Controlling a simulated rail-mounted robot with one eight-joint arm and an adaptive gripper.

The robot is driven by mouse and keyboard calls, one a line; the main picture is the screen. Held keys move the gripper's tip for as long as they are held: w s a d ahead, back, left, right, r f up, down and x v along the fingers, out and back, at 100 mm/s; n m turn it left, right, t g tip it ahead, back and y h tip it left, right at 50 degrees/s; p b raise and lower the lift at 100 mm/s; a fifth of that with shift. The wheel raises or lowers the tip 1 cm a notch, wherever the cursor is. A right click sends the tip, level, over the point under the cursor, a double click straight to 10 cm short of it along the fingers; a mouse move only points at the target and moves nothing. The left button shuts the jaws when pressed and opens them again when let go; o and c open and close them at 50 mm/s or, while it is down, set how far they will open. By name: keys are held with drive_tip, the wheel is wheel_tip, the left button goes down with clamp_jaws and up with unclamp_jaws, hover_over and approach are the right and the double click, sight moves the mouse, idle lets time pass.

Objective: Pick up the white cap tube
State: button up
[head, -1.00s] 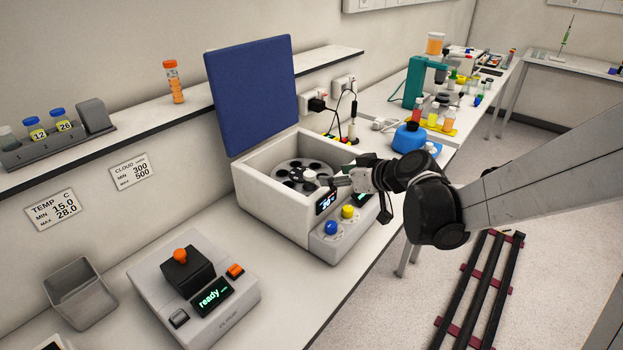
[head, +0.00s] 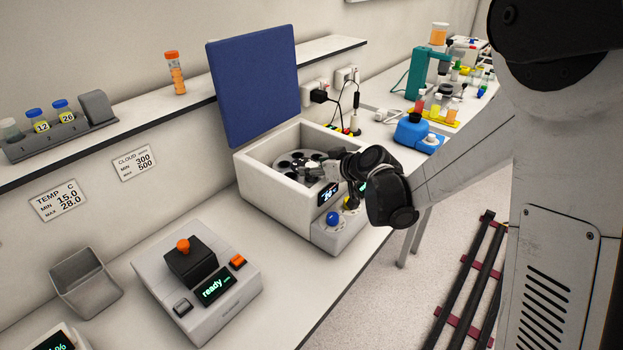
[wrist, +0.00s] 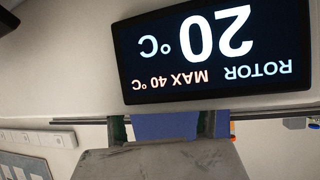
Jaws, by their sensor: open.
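The open centrifuge (head: 262,183) stands on the bench in the head view, with a dark multi-hole rotor (head: 290,160) inside. A small pale, whitish shape (head: 311,164) shows at the rotor near my gripper; I cannot tell whether it is the white cap tube's cap or the rotor's hub. My gripper (head: 322,169) is over the right side of the centrifuge opening, beside that shape. It is open, and no tube shows between its fingers. The wrist view shows the centrifuge's rotor temperature display (wrist: 213,50) upside down and close.
The raised blue lid (head: 254,90) stands behind the centrifuge. A device reading "ready" (head: 150,280) and an empty grey bin (head: 85,285) stand at the front left.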

drive_tip(key=shift+w+a+f, duration=0.25)
drive_tip(key=shift+w+a, duration=0.05)
drive_tip(key=shift+a, duration=0.05)
drive_tip(key=shift+c, duration=0.3)
clamp_jaws()
drive_tip(key=shift+r, duration=0.1)
